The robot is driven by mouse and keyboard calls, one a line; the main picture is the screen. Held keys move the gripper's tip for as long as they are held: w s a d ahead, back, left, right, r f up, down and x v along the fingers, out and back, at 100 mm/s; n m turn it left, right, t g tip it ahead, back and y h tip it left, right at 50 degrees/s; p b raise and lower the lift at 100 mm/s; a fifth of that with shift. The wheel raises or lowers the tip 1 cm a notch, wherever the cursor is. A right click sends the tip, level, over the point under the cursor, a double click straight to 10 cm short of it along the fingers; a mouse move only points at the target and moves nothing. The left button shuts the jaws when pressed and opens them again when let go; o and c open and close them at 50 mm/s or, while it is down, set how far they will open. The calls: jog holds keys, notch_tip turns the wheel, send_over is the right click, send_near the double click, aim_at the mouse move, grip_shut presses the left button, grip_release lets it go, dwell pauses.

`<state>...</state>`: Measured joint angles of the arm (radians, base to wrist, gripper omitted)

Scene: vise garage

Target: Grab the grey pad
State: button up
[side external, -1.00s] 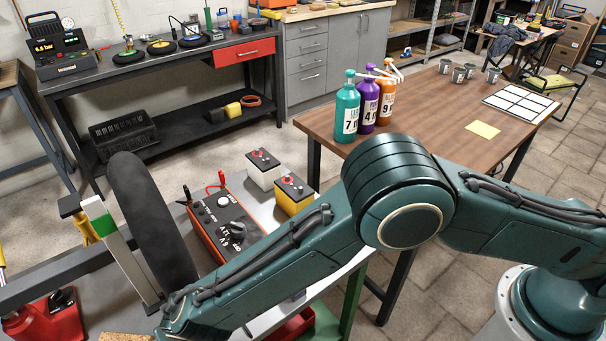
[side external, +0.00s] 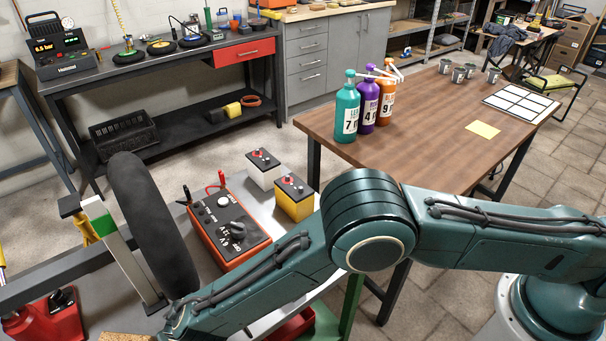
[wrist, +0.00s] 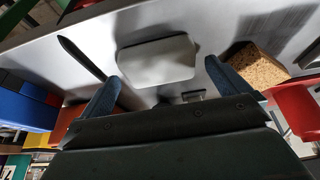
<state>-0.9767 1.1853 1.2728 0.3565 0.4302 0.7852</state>
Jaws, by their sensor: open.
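In the wrist view, a pale grey block with rounded corners, which looks like the grey pad (wrist: 157,62), lies on a light grey surface (wrist: 80,45). My gripper (wrist: 163,72) is open, with one dark blue finger on either side of the pad's near edge. The pad lies ahead of and between the fingertips. I cannot tell whether either finger touches it. The side view does not show my gripper or the pad; only my arm links show there.
A speckled cork block (wrist: 256,62) lies right of the pad, close to the right finger. A red object (wrist: 297,107) is beyond it. A dark thin strip (wrist: 82,57) lies left. In the side view, a black tyre (side external: 150,220) and a red-and-black charger (side external: 228,230) stand near my arm.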

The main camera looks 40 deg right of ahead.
jog(key=shift+c, duration=0.2)
jog(key=c, duration=1)
jog(key=shift+r, duration=0.1)
jog(key=shift+r, duration=0.7)
notch_tip(320, 180, up, 2)
jog(key=shift+r, duration=0.15)
jog(key=s+d, duration=0.8)
jog(key=d, duration=0.1)
jog(key=s+d, duration=0.4)
jog(key=shift+d+f, duration=0.2)
